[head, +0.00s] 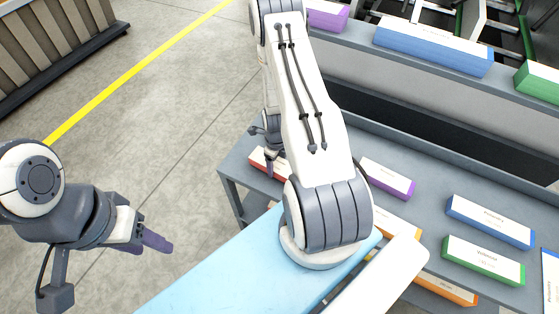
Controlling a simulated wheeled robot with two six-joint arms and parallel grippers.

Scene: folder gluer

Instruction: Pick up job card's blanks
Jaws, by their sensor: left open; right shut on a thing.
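Several stacks of blanks with white tops and coloured sides lie on the grey table: a red one (259,163) at its left end, a purple one (387,179), a blue one (490,221), a green one (483,261) and an orange one (447,290). My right gripper (270,165) is at the red stack, partly behind my own arm, and is shut on it; the grip itself is small and partly hidden. My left gripper (152,243) is open and empty over the floor at left. The job card cannot be made out, and the labels are too small to read.
The grey table (237,176) has a raised back shelf (350,58) carrying purple, blue (432,48) and green stacks. Machinery stands behind it. A slatted bin (60,40) stands top left, by a yellow floor line (140,75). The floor left of the table is clear.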

